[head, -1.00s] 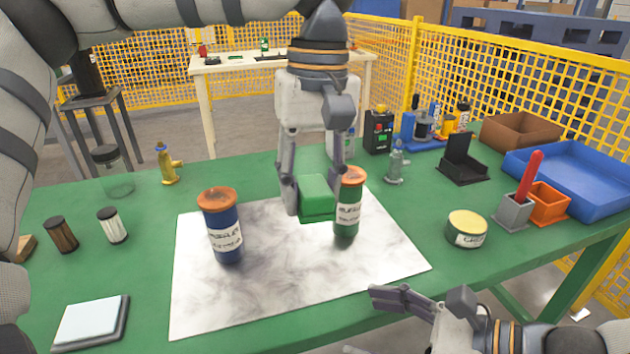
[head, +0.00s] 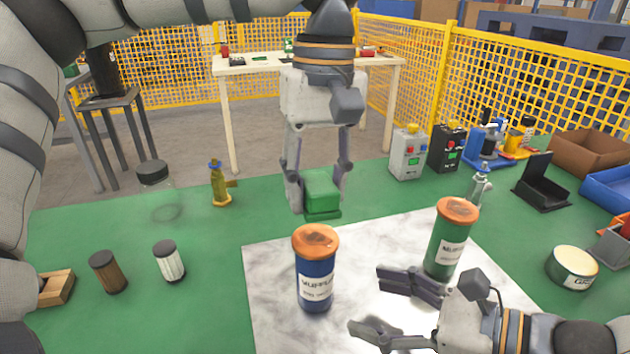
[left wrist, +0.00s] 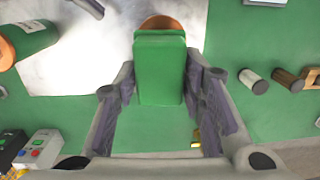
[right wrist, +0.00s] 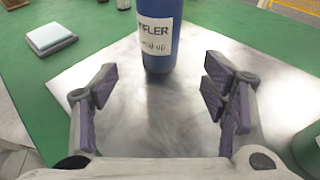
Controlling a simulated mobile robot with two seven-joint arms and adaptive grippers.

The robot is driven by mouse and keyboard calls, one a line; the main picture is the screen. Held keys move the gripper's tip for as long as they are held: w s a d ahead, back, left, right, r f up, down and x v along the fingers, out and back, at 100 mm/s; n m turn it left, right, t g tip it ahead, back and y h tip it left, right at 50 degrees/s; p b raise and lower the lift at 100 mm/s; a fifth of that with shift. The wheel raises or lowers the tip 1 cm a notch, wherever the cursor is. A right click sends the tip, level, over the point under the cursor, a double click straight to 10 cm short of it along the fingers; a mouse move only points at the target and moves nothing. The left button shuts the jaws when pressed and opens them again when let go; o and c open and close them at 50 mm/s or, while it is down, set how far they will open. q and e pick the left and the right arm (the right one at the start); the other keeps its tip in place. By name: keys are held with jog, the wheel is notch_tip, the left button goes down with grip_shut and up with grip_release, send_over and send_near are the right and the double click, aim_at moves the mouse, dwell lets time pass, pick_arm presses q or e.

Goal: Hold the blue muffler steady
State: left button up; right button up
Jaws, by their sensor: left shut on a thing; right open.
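The blue muffler (head: 315,282) stands upright on the white marbled sheet, with an orange cap and a white label. It also shows in the right wrist view (right wrist: 160,42), straight ahead of my right gripper (right wrist: 160,90). The right gripper (head: 372,303) is open and empty, its fingertips to the right of the blue muffler and apart from it. My left gripper (head: 318,198) is shut on a green block (head: 321,192), held behind the blue muffler. In the left wrist view the block (left wrist: 160,68) partly hides the orange cap.
A green muffler (head: 449,240) with an orange cap stands upright on the sheet (head: 270,318), just behind the right gripper. Brown and white filters (head: 168,261) stand at the left.

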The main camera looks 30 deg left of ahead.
aim_at(315, 245)
pick_arm(q)
jog(key=shift+d+f, duration=0.1)
jog(key=shift+f, duration=0.15)
pick_arm(e)
jog(key=shift+a+f, duration=0.2)
jog(key=shift+a, duration=0.15)
pick_arm(q)
jog(key=shift+w+d+f+g+b, duration=0.15)
jog(key=shift+f+b, duration=0.15)
jog(key=shift+f, duration=0.3)
jog(key=shift+w+a+f+g+b, duration=0.15)
jog(key=shift+f+b, duration=0.1)
jog(key=shift+f, duration=0.35)
pick_arm(e)
jog(key=x, duration=0.4)
jog(key=shift+s+a+f, duration=0.1)
jog(key=shift+a+f, duration=0.1)
jog(key=shift+f, duration=0.05)
jog(key=x, duration=0.2)
jog(key=shift+a+r, duration=0.1)
jog(key=shift+a, duration=0.3)
jog(key=shift+x, duration=0.85)
jog(key=c, duration=0.9)
